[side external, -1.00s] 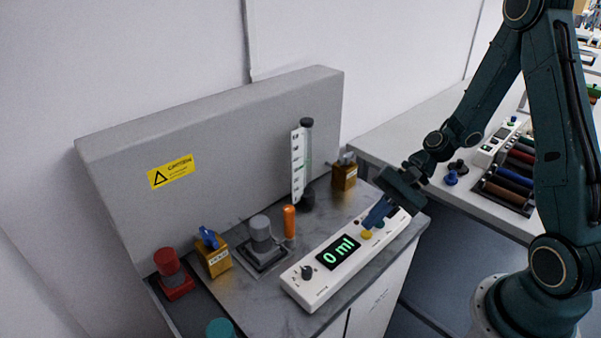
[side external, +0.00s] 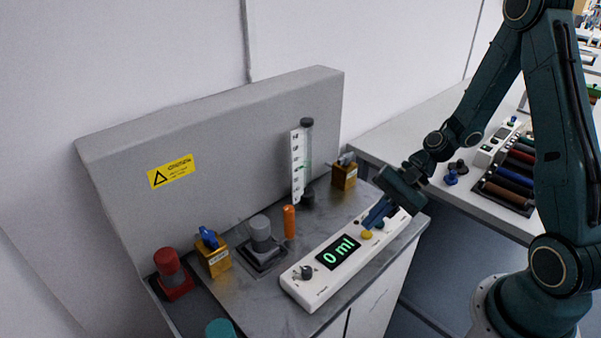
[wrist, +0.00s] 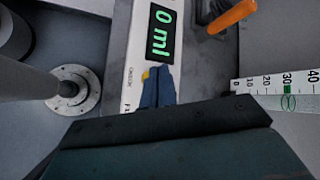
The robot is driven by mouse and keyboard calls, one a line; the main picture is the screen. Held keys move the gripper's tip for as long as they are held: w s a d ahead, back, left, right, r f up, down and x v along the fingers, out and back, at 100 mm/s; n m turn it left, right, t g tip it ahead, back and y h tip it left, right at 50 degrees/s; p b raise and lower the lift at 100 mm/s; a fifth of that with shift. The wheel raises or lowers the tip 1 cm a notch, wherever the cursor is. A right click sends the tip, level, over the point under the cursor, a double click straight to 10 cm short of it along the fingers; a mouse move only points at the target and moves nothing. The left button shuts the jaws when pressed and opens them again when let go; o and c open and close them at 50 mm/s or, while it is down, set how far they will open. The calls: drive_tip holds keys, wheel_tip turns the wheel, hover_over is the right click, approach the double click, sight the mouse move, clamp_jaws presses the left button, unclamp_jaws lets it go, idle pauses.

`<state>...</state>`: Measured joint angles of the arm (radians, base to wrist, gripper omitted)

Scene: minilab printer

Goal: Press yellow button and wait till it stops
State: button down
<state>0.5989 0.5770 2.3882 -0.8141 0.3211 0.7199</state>
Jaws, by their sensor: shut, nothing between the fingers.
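The yellow button (side external: 367,235) sits on the white control panel (side external: 312,289), to the right of the display (side external: 338,252), which reads "0 ml" in green. My gripper (side external: 366,226) is shut and empty, its blue fingertips right at the yellow button, at or just above it. In the wrist view a small yellow edge of the button (wrist: 146,74) shows beside the shut fingertips (wrist: 158,72); the rest is hidden. I cannot tell whether the fingers touch the button or whether it is pressed down.
Behind the panel stand an orange handle (side external: 289,221), a grey-capped device (side external: 261,233) and a graduated cylinder (side external: 307,160). A red-capped part (side external: 170,270) and brass valve blocks (side external: 214,258) stand on the bench.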

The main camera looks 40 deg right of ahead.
sight(371, 232)
drive_tip(key=shift+f, duration=0.2)
idle(0.5)
drive_tip(key=shift+f, duration=0.25)
drive_tip(key=shift+f, duration=0.45)
idle(1.0)
drive_tip(key=shift+r, duration=0.9)
idle(0.4)
drive_tip(key=shift+r, duration=2.5)
drive_tip(key=shift+r, duration=0.1)
